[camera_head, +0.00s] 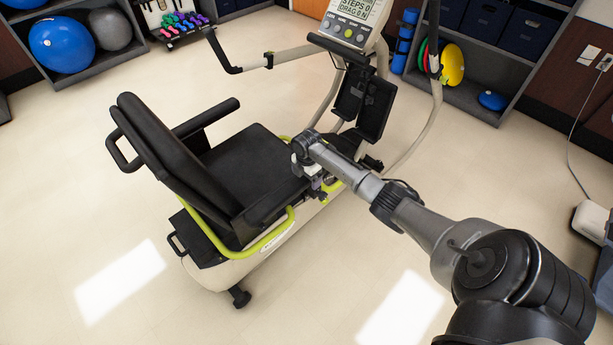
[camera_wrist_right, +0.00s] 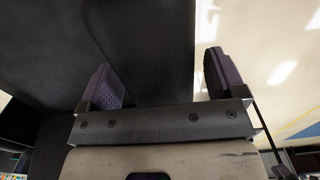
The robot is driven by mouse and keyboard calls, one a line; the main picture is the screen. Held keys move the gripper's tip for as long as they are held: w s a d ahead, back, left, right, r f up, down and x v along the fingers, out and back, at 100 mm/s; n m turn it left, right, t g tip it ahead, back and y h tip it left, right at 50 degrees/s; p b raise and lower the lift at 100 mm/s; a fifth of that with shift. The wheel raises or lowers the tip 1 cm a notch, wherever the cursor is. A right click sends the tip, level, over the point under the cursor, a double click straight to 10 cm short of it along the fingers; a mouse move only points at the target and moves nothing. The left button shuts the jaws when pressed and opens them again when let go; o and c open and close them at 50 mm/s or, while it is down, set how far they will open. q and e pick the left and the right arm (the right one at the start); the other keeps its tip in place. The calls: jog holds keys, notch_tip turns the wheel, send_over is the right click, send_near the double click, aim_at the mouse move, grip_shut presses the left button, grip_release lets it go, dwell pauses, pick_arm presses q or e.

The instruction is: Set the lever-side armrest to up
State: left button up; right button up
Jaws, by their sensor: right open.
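The recumbent stepper's black seat (camera_head: 245,165) faces to the upper right in the head view. The far armrest (camera_head: 207,117) stands out level above the seat. On the near side, a dark bar that looks like the near armrest (camera_head: 268,206) lies low along the seat's edge, above the yellow-green tube (camera_head: 268,240). I cannot tell which side carries the lever. My right gripper (camera_head: 315,183) is at the seat's front near corner, by the bar's front end. In the wrist view its fingers (camera_wrist_right: 162,82) are apart, with a dark surface beyond and between them. Contact is unclear.
The console (camera_head: 352,22) and handle arms (camera_head: 290,56) rise at the front, with black pedals (camera_head: 365,100) below. Shelves with blue balls (camera_head: 62,44) stand upper left, shelves with bins (camera_head: 480,22) upper right. Floor on the near side is clear.

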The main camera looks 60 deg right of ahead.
jog(key=shift+r, duration=0.1)
jog(key=c, duration=1.3)
